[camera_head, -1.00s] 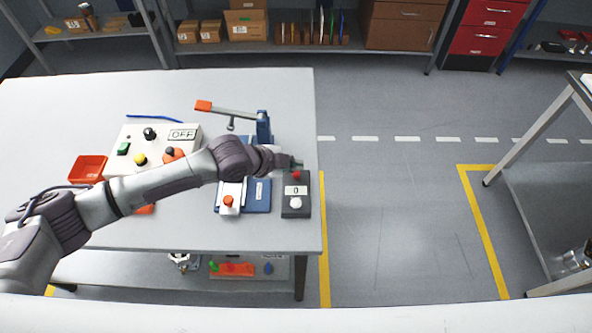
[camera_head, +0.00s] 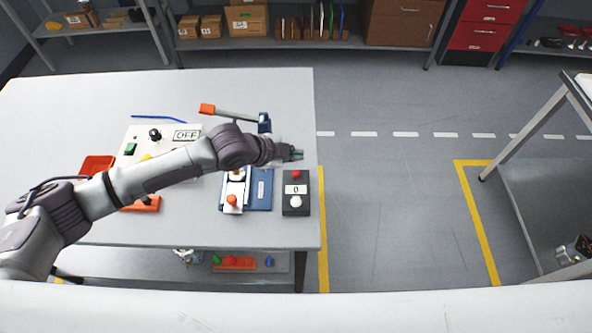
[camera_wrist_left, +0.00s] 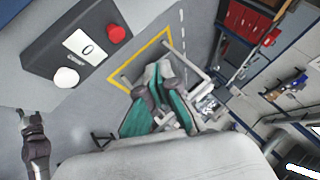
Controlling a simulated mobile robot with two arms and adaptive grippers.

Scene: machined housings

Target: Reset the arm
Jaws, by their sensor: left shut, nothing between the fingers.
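My left arm reaches in from the left over the table in the head view. Its left gripper (camera_head: 297,154) is shut and empty, just beyond the far end of a dark counter box (camera_head: 296,206). It also shows in the left wrist view (camera_wrist_left: 160,70), with teal finger pads. The box carries a red button (camera_head: 296,174), a display reading 0 and a white button (camera_head: 296,201). It shows at upper left in the left wrist view (camera_wrist_left: 50,50), apart from the fingers.
A blue fixture (camera_head: 261,192) with an orange-handled lever stands left of the box. A control panel reading OFF (camera_head: 187,134) is partly hidden by my arm. Red trays (camera_head: 97,164) lie farther left. Open floor lies right of the table (camera_head: 225,84).

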